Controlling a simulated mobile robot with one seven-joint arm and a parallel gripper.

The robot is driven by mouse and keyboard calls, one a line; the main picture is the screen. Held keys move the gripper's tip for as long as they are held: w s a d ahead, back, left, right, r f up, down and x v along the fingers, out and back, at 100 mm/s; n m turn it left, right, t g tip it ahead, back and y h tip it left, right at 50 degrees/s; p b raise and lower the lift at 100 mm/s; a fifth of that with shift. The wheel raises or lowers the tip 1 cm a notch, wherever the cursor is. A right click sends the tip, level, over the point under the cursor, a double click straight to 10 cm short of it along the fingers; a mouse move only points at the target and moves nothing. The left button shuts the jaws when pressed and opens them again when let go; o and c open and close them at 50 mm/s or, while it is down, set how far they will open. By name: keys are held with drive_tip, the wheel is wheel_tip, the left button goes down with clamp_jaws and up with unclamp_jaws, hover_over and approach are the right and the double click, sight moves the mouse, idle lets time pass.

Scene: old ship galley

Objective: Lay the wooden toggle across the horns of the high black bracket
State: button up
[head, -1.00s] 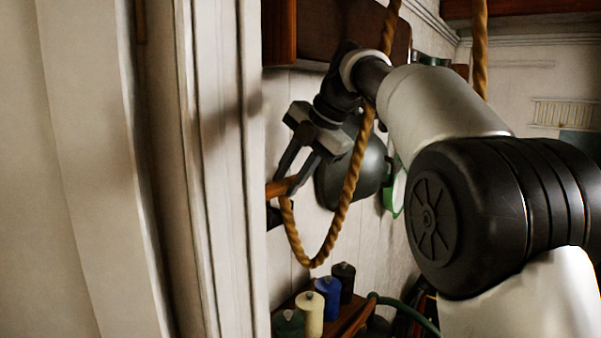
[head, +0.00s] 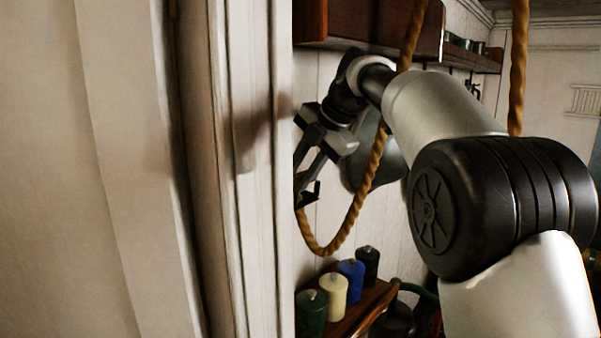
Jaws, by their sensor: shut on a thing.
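My gripper (head: 303,180) points down and left beside the white post. Its fingertips are partly cut off by the post edge. In the earlier view the brown wooden toggle is between the fingers; now it is almost wholly hidden behind the post. The rope (head: 349,222) hangs in a loop from near the fingertips, and its other side rises past my wrist. A black hooked piece (head: 312,193), seemingly the bracket, shows just below the fingers against the white wall. How the toggle sits relative to its horns is hidden.
The white post (head: 262,200) fills the left side and blocks the view there. Several spools, including a cream one (head: 334,290) and a blue one (head: 351,273), stand on a wooden shelf below. A dark wooden cabinet (head: 365,25) is above. A dark rounded lamp-like shape hangs behind the rope.

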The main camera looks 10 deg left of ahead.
drive_tip(key=shift+d+f+b, duration=0.1)
drive_tip(key=shift+f+b, duration=0.2)
drive_tip(key=shift+f, duration=0.1)
idle(0.3)
drive_tip(key=o, duration=1.2)
drive_tip(key=shift+c, duration=0.2)
drive_tip(key=shift+r, duration=0.1)
drive_tip(key=shift+r, duration=0.1)
drive_tip(key=shift+r, duration=0.2)
drive_tip(key=shift+s+d+r+p, duration=0.15)
drive_tip(key=shift+r+p, duration=0.15)
drive_tip(key=shift+r, duration=0.1)
drive_tip(key=p+v, duration=0.2)
drive_tip(key=v, duration=0.4)
drive_tip(key=shift+s+d+p, duration=0.15)
drive_tip(key=shift+d+p, duration=0.15)
